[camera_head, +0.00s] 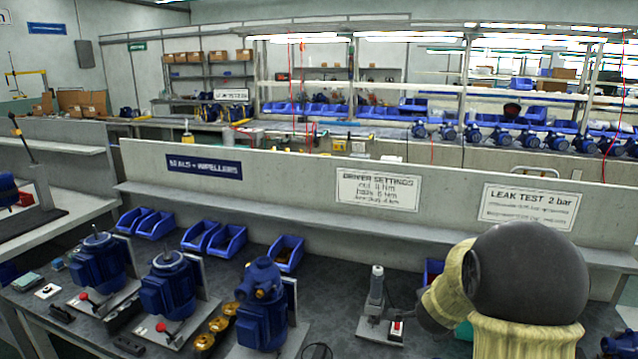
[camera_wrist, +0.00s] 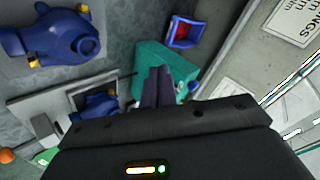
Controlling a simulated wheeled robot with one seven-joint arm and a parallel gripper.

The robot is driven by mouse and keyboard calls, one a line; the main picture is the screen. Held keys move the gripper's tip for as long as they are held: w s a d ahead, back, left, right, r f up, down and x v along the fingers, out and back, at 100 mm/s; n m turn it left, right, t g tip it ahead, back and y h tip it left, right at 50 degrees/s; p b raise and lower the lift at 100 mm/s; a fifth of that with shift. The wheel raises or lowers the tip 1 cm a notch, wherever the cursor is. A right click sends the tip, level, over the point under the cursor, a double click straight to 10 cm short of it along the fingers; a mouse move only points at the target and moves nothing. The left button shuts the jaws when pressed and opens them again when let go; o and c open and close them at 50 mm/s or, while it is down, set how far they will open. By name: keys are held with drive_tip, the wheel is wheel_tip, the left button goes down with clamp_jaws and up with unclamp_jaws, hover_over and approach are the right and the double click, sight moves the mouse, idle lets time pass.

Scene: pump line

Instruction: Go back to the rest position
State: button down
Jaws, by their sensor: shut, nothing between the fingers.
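My gripper (camera_wrist: 160,85) shows in the wrist view with its dark fingers together and nothing between them. It points toward a teal box (camera_wrist: 158,62) on the bench; whether it touches the box cannot be told. A blue pump part (camera_wrist: 55,38) lies to the left of the fingers in the wrist view.
Three blue pump units stand at the left of the bench, one of them the nearest pump (camera_head: 262,305). A grey upright device (camera_head: 375,295) stands left of my arm. Blue bins (camera_head: 228,240) line the back below a shelf (camera_head: 300,215). A blue bin (camera_wrist: 184,30) shows near the fingers.

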drive_tip(key=s+a+f+n+g+y, duration=0.1)
drive_tip(key=s+a+n+g, duration=0.1)
drive_tip(key=s+a+n, duration=0.45)
drive_tip(key=s+a+n+g+y, duration=0.2)
drive_tip(key=s+n, duration=0.2)
drive_tip(key=s, duration=0.5)
drive_tip(key=s+a+f+n+g+y, duration=0.1)
drive_tip(key=s+a+n+g, duration=0.1)
drive_tip(key=s+a+n, duration=0.35)
drive_tip(key=d+p+v, duration=0.2)
drive_tip(key=p+v, duration=1.1)
drive_tip(key=shift+n, duration=0.3)
drive_tip(key=shift+s+r, duration=0.1)
